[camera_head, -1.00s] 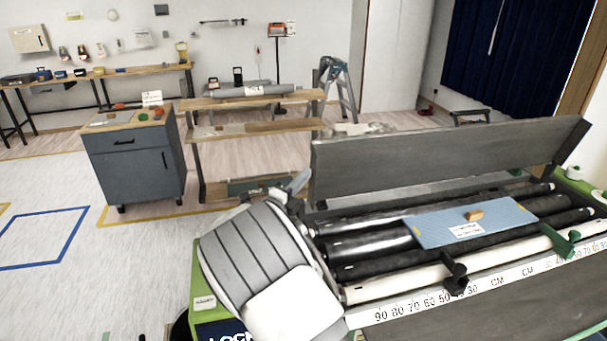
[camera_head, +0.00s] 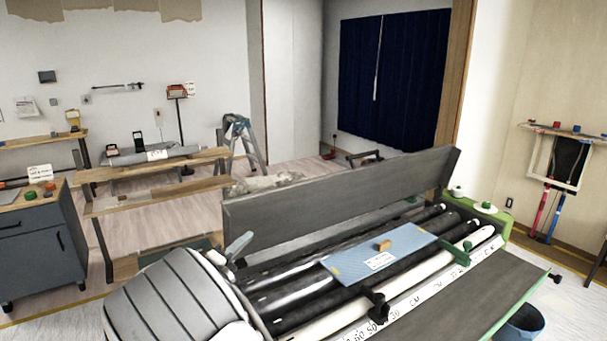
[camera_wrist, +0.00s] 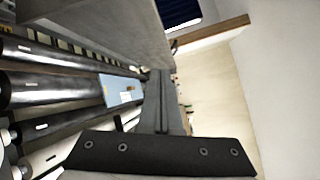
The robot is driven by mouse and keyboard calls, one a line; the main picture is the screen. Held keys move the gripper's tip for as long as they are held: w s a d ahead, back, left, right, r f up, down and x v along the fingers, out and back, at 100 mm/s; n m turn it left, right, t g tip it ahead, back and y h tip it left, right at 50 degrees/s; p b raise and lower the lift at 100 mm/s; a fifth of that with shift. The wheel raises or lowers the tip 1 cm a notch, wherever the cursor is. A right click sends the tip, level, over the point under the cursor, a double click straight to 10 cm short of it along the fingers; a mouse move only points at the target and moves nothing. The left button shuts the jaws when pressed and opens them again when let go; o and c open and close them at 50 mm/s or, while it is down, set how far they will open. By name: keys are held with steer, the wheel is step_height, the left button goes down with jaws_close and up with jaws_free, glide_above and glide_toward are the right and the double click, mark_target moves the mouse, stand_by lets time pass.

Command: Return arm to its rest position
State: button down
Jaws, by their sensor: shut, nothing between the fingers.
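My gripper (camera_wrist: 161,80) shows in the wrist view, with its dark grey fingers pressed together and nothing between them. It hangs in the air close to the wallpaper paster, whose rollers lie at the left of that view.
A grey cabinet (camera_head: 45,245) and a wooden bench (camera_head: 150,200) stand beyond the paster at the left. A stepladder (camera_head: 240,140) stands behind the bench. A blue bucket (camera_head: 522,325) is at the lower right.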

steer(key=s+d+r+m+g+h, duration=0.1)
steer(key=d+r+m+g, duration=0.15)
steer(key=d+m, duration=0.4)
steer(key=s+d+r+m+g+h, duration=0.1)
steer(key=d+m+g+h, duration=0.2)
steer(key=d, duration=0.6)
steer(key=s+d+r+m+g+y, duration=0.35)
steer(key=s+d+m+g, duration=0.25)
steer(key=s+d+m, duration=0.85)
steer(key=s+d+m+y, duration=0.1)
steer(key=s+m+y, duration=0.6)
steer(key=s+m, duration=1.1)
steer(key=m, duration=0.2)
steer(key=shift+s+r+m, duration=0.15)
steer(key=shift+s+m, duration=0.1)
steer(key=shift+m, duration=0.05)
steer(key=shift+a+t+y, duration=0.15)
steer(key=shift+t+y, duration=0.1)
